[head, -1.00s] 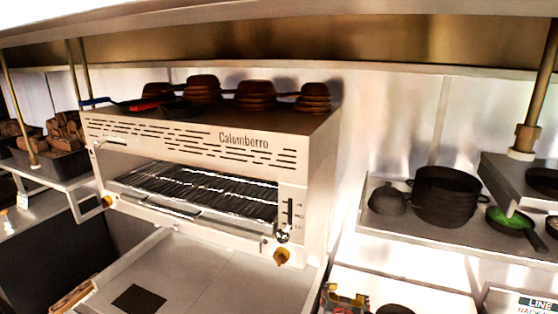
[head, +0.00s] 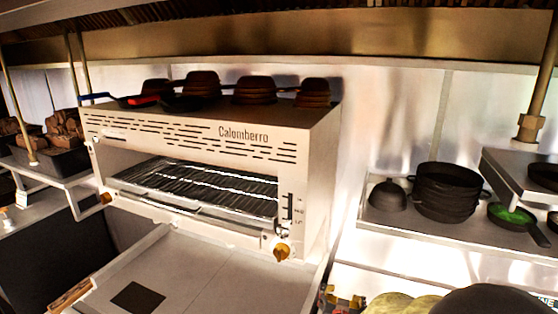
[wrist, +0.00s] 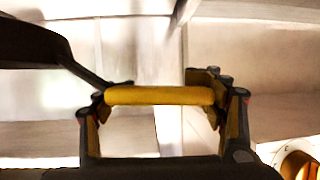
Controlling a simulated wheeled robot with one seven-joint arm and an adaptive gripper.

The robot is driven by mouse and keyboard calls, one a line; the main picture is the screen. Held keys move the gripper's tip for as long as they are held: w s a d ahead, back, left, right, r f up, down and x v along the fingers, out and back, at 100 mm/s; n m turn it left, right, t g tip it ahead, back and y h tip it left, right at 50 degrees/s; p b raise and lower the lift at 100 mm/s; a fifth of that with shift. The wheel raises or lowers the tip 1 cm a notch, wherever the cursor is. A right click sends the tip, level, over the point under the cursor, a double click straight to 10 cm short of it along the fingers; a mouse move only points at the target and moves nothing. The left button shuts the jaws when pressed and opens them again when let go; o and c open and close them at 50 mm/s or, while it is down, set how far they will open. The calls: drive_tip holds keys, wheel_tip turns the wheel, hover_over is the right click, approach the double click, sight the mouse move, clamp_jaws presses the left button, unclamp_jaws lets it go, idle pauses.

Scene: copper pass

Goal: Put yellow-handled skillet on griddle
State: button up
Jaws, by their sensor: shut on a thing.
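The yellow-handled skillet shows in the wrist view, with its yellow handle (wrist: 160,96) lying across between my fingers. Its dark pan (wrist: 30,45) extends to the upper left, partly out of frame. My gripper (wrist: 165,98) is shut on the handle and holds the skillet up in the air. In the head view I cannot clearly make out my gripper or the skillet. A flat steel surface with raised side walls, seemingly the griddle (head: 205,268), lies below the broiler. Its front is cut off by the frame.
The broiler (head: 205,133) overhangs the back of the flat surface, with stacked brown bowls and red- and blue-handled pans on top. A shelf with black pots (head: 445,190) is at right. A dark rounded shape (head: 490,301) and pale yellowish shapes (head: 402,304) fill the bottom right.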

wheel_tip(320, 180, down, 10)
drive_tip(key=b, duration=0.8)
drive_tip(key=shift+r, duration=0.25)
drive_tip(key=shift+d+r, duration=0.1)
